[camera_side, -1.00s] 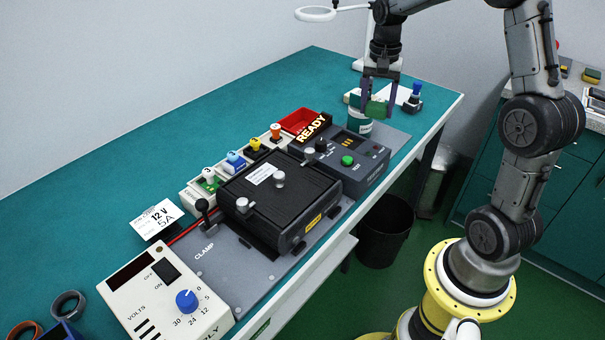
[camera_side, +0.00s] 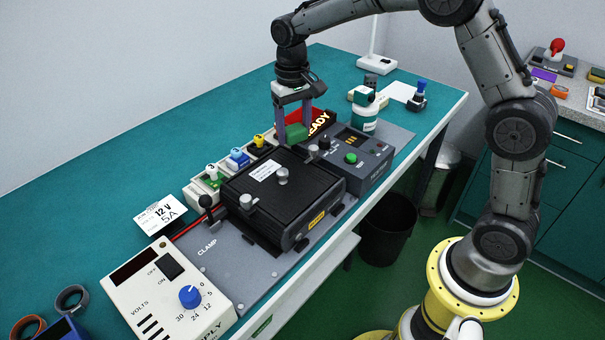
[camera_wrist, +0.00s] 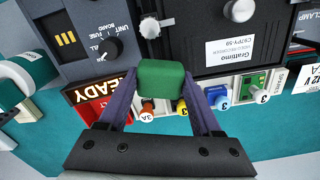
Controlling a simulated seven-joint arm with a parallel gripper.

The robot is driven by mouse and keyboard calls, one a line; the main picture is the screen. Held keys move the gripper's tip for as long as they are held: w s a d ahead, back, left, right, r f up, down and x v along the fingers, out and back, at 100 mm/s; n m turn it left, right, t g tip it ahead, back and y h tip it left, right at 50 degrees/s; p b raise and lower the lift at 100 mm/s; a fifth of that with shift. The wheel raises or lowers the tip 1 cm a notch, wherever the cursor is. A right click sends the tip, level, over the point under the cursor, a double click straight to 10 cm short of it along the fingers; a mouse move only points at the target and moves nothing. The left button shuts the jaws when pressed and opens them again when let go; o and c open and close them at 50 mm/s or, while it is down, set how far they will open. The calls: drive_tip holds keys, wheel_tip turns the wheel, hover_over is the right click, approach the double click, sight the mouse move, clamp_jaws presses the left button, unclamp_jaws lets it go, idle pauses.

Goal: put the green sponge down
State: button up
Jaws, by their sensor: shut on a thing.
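The green sponge (camera_side: 296,132) is between the fingers of my gripper (camera_side: 293,125), which is shut on it. In the side view it is held up near the back edge of the black clamped unit, in front of the red tray. In the wrist view the green sponge (camera_wrist: 162,84) sits between the two purple-grey fingertips of my gripper (camera_wrist: 163,92), over the gap between the black unit and the row of coloured plugs. Its exact height above the surfaces is hard to tell.
The black unit (camera_side: 310,192) sits on a grey plate. A tester with a green button (camera_side: 351,158) stands to its right. The red tray (camera_side: 290,117) is partly hidden by my gripper and the READY sign (camera_side: 320,122). Teal bench (camera_side: 130,180) is clear at left.

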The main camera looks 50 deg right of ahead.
drive_tip(key=shift+n, duration=0.6)
drive_tip(key=s+d, duration=0.2)
drive_tip(key=d, duration=0.2)
drive_tip(key=s+d+r, duration=0.1)
drive_tip(key=s+d, duration=0.2)
drive_tip(key=d, duration=0.1)
drive_tip(key=s+d+r, duration=0.1)
drive_tip(key=s+d, duration=0.1)
drive_tip(key=d, duration=0.2)
drive_tip(key=shift+s+d, duration=0.25)
drive_tip(key=shift+d, duration=0.05)
drive_tip(key=s+d+r+n, duration=0.1)
drive_tip(key=s+d+n, duration=0.1)
drive_tip(key=s+d, duration=0.8)
hover_over(388, 134)
drive_tip(key=shift+t, duration=0.3)
drive_tip(key=f, duration=0.6)
drive_tip(key=s+f, duration=0.1)
drive_tip(key=f, duration=0.1)
drive_tip(key=shift+a+f, duration=0.4)
drive_tip(key=shift+w+d+f, duration=0.35)
drive_tip(key=shift+w+f, duration=0.1)
drive_tip(key=shift+f, duration=1.65)
drive_tip(key=shift+f, duration=0.15)
